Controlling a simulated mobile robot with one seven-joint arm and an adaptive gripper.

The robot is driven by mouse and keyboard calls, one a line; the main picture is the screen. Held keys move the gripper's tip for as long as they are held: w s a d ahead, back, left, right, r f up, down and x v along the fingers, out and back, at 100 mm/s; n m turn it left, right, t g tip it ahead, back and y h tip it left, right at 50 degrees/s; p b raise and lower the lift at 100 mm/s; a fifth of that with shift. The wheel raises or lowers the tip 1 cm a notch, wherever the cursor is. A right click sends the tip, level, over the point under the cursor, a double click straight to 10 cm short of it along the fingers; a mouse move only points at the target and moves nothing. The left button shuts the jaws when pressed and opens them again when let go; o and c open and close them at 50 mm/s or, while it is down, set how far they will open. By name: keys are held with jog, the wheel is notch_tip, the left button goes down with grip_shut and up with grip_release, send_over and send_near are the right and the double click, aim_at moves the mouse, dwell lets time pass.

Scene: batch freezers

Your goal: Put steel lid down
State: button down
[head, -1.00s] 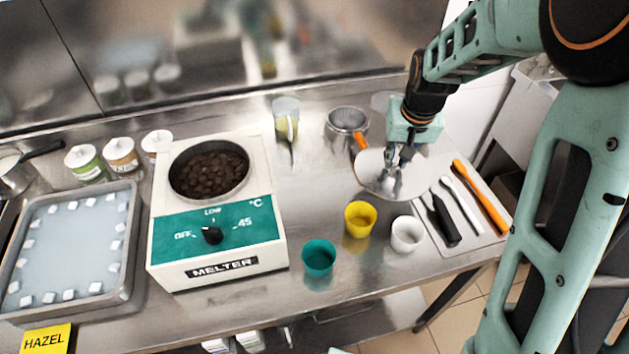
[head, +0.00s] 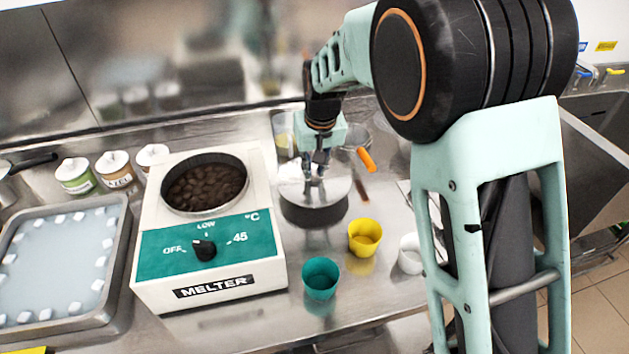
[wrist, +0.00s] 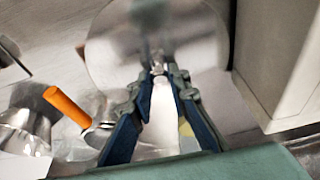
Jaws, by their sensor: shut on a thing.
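The steel lid (head: 336,190) is a round shiny disc in the head view, just right of the melter. My gripper (head: 315,178) is shut on it from above, at its middle. The lid appears to hang above the counter, with a dark patch beneath it. In the wrist view the lid (wrist: 110,50) fills the top middle, and the gripper's fingers (wrist: 158,70) close on it. The white melter (head: 210,265) has an open round pot (head: 205,180) with dark brown pieces inside.
A yellow cup (head: 364,238), a teal cup (head: 320,278) and a white cup (head: 410,254) stand in front and to the right. A sieve's orange handle (head: 366,159) sticks out behind the lid. A tray (head: 62,258) lies left of the melter. Tubs (head: 115,170) stand behind it.

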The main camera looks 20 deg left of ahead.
aim_at(315, 175)
jog(key=shift+f, duration=1.9)
jog(key=shift+f, duration=0.2)
jog(key=c, duration=1.8)
grip_release()
jog(key=shift+c, duration=0.2)
jog(key=shift+r, duration=0.15)
jog(key=v, duration=1.2)
jog(key=shift+r, duration=0.1)
